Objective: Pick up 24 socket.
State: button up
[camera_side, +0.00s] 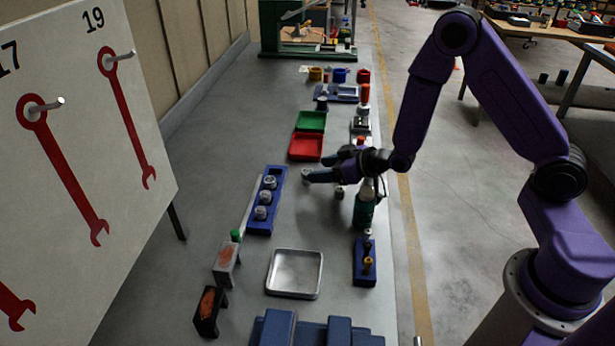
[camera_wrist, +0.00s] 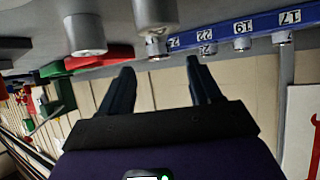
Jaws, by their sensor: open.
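My gripper (camera_side: 308,174) is open and reaches left, low over the bench; its two fingers (camera_wrist: 160,80) show in the wrist view with nothing between them. A grey metal socket (camera_wrist: 157,46) stands beyond the fingertips, off the rack and apart from them; it also shows by the fingertips in the side view (camera_side: 306,171). No number is readable on it. The blue socket rack (camera_side: 252,226) holds sockets by the labels 17, 19 and 22 (camera_wrist: 207,36). A fourth label starting with 2 is partly hidden. A larger-looking socket (camera_wrist: 86,36) is nearer at the left.
A red tray (camera_side: 305,147) and a green tray (camera_side: 310,121) lie beyond my gripper. A green bottle (camera_side: 363,207) stands close to my wrist. A metal tray (camera_side: 294,273) and a small blue holder (camera_side: 365,273) are nearer the camera. Bench between rack and bottle is mostly clear.

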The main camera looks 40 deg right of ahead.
aim_at(307, 170)
jog(key=shift+x, duration=2.1)
grip_shut()
jog(key=shift+r, duration=0.1)
